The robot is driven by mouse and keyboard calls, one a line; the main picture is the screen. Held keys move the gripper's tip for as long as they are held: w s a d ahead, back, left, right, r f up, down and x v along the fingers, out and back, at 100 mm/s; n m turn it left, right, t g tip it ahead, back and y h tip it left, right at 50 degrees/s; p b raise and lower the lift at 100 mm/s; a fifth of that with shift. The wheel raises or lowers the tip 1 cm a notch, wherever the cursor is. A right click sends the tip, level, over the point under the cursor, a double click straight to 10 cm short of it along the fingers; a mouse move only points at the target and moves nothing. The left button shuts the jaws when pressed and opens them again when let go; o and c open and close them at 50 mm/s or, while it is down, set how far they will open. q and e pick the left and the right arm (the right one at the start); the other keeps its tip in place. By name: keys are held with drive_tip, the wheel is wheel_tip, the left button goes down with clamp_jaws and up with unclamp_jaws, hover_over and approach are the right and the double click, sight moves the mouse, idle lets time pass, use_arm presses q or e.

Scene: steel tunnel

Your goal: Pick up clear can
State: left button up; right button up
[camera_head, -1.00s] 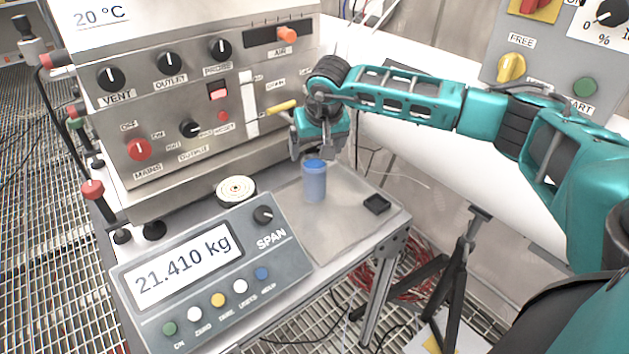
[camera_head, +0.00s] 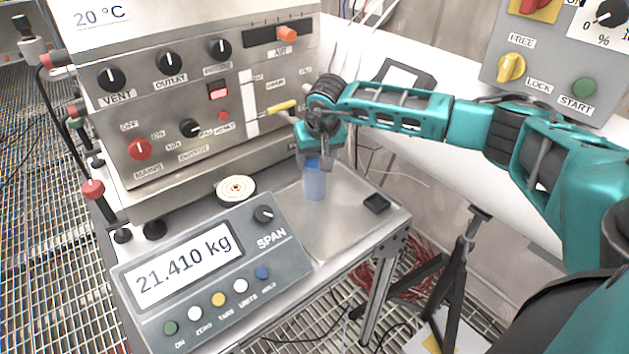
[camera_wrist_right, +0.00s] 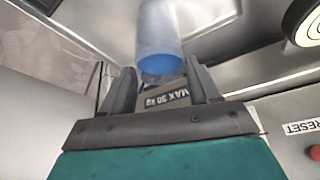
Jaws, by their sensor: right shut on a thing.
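The clear can (camera_head: 315,185) is a bluish see-through cylinder with a blue top. It stands upright on the steel plate (camera_head: 345,228) of the scale. My right gripper (camera_head: 312,162) is over the can from above, its fingers around the can's upper end and shut on it. In the right wrist view the can (camera_wrist_right: 160,35) lies between the two dark fingers of the gripper (camera_wrist_right: 161,80), its blue end toward the palm. The fingers hide part of the can's top in the head view. My left gripper is not in view.
A scale display (camera_head: 200,265) reading 21.410 kg is in front. A small black block (camera_head: 376,203) lies on the plate's right side. A control panel (camera_head: 190,100) with knobs stands close behind at the left. A tripod (camera_head: 455,265) stands at the right.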

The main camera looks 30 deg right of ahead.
clamp_jaws()
drive_tip(key=shift+r, duration=0.2)
